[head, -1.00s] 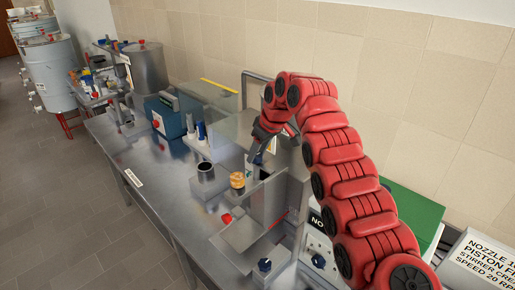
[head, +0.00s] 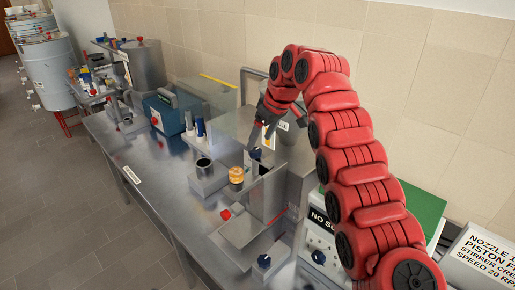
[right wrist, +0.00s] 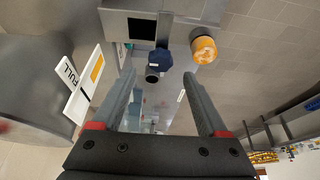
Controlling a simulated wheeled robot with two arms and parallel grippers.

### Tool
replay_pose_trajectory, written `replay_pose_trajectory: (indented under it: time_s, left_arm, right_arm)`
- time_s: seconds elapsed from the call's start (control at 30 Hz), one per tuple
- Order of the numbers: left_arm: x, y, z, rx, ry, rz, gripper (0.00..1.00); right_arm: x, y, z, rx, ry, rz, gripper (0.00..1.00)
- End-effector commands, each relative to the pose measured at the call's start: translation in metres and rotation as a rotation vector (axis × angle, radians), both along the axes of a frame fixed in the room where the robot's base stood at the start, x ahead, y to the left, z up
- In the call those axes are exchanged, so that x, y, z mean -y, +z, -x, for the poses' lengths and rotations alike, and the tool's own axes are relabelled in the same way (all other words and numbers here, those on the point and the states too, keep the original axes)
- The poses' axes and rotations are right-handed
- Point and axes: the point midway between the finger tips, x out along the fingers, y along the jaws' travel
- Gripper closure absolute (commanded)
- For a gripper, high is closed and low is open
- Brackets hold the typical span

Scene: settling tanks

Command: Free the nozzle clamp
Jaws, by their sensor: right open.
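A dark blue knob (head: 256,153), likely the nozzle clamp's, sits on the grey machine beside the upright metal plate. In the right wrist view the blue knob (right wrist: 160,60) shows near the fingertips, in line with the gap between them. My right gripper (head: 258,143) is open and points down at the knob from above; its fingers (right wrist: 163,75) hold nothing. I cannot tell whether a fingertip touches the knob. An orange-topped cap (head: 236,175) stands left of the knob; it also shows in the wrist view (right wrist: 203,46). My left gripper is not in view.
A FULL sign (right wrist: 82,88) stands close to my right fingers. A dark cup (head: 204,166), a red knob (head: 225,214) and another blue knob (head: 264,261) are on the steel bench (head: 150,195). A green box (head: 420,208) is at the right. The bench's front left is mostly clear.

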Motion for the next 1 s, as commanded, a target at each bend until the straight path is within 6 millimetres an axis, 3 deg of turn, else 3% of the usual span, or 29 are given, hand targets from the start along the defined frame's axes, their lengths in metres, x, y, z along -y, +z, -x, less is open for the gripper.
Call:
replay_pose_trajectory:
  time_s: [0.1,0.33,0.8,1.0]
  left_arm:
    - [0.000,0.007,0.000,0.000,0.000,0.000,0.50]
    - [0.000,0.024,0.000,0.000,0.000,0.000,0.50]
    - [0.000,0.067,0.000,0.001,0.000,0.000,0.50]
    - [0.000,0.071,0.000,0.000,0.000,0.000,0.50]
  right_arm:
    - [0.007,0.032,0.007,0.006,0.001,-0.002,0.24]
    - [0.020,0.075,0.019,0.004,0.000,-0.001,0.24]
    - [0.034,0.116,0.031,0.002,-0.001,0.001,0.24]
    - [0.036,0.120,0.034,-0.001,-0.001,-0.001,0.24]
